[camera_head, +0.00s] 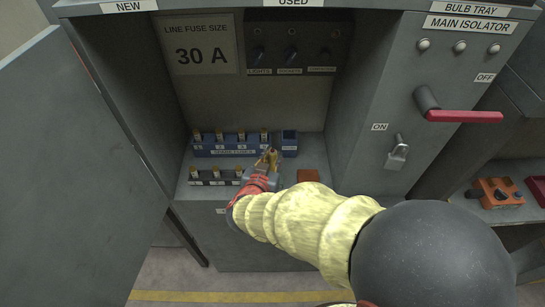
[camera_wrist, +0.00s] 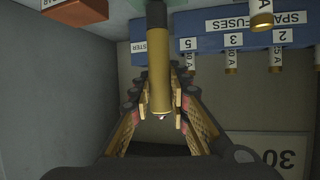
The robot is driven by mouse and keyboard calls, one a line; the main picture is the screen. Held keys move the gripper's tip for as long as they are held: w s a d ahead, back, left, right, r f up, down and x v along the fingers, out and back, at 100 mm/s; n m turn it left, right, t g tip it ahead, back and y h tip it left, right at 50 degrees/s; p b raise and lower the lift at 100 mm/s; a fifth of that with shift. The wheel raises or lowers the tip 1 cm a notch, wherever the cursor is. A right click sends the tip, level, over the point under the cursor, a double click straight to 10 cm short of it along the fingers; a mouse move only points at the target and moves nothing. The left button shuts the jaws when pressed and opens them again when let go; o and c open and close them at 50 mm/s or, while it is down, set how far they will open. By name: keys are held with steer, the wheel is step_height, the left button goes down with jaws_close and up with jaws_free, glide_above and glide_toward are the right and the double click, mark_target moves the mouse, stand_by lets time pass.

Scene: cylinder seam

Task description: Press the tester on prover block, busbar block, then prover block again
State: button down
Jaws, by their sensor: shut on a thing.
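My gripper (camera_head: 268,160) is above the cabinet shelf, near the centre of the head view. In the wrist view my gripper (camera_wrist: 158,108) is shut on the tester (camera_wrist: 160,75), a brass cylinder with a dark end and a small pinkish glow at its other end. A blue block (camera_wrist: 138,50) with a label ending in "STER" is beyond it; in the head view this block (camera_head: 289,144) looks empty. A red-brown block (camera_head: 308,176) is right of my gripper; it also shows in the wrist view (camera_wrist: 75,12). Its label is not readable, so I cannot tell which block it is.
The blue spare-fuse rack (camera_head: 225,146) stands left at the back, with a dark fuse row (camera_head: 212,178) in front of it. An open door (camera_head: 80,140) is at left. The red isolator handle (camera_head: 465,116) and padlock (camera_head: 397,153) are at right. An orange box (camera_head: 498,192) sits on the far-right shelf.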

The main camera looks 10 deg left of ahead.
mark_target(272, 151)
steer(key=shift+f, duration=0.5)
stand_by(0.4)
steer(key=shift+s+d+f, duration=0.1)
steer(key=shift+f, duration=0.1)
stand_by(1.6)
step_height(272, 151, up, 7)
steer(key=p, duration=0.7)
steer(key=shift+r, duration=0.2)
stand_by(0.8)
